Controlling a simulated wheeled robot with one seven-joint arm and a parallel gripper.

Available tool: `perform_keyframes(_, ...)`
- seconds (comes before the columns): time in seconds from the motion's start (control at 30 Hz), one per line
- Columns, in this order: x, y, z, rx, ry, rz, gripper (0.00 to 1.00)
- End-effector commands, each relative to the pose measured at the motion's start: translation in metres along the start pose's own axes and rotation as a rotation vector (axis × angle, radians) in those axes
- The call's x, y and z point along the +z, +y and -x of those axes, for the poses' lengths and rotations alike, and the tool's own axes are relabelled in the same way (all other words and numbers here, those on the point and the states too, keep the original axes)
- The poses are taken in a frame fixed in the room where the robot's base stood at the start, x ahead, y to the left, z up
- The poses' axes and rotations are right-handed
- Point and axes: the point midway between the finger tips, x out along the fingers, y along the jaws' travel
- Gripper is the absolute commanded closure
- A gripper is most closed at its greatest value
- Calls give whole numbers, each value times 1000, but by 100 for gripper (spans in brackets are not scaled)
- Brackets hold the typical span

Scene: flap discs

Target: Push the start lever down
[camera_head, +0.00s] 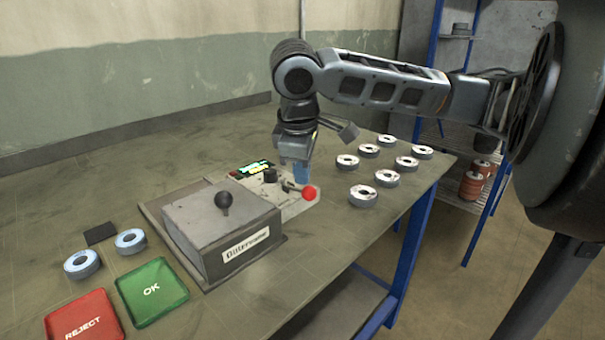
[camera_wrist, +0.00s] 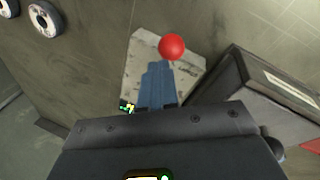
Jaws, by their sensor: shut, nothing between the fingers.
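The start lever shows as a red ball knob (camera_head: 309,193) on a short arm at the front right of a light grey control panel (camera_head: 292,211). The lever's arm looks roughly level in the head view. My gripper (camera_head: 301,180) is shut and empty, its blue fingers pointing down over the panel close by the knob. In the wrist view the red knob (camera_wrist: 172,46) sits just past the blue fingertips (camera_wrist: 160,66), which hide the lever's arm. I cannot tell whether the fingertips touch the lever.
A grey box (camera_head: 222,228) with a black ball knob (camera_head: 223,200) stands left of the panel. A lit display (camera_head: 255,168) is behind. Several flap discs (camera_head: 363,196) lie to the right. Green OK tray (camera_head: 152,290), red REJECT tray (camera_head: 82,318) and two discs (camera_head: 82,264) are front left.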

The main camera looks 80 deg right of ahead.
Motion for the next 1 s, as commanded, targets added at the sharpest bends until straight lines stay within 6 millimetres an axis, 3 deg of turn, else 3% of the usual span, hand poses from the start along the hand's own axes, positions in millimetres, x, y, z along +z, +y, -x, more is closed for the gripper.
perform_keyframes(0.63,-18,18,26,0,1,0,100)
perform_keyframes(1.0,-20,19,26,0,1,0,100)
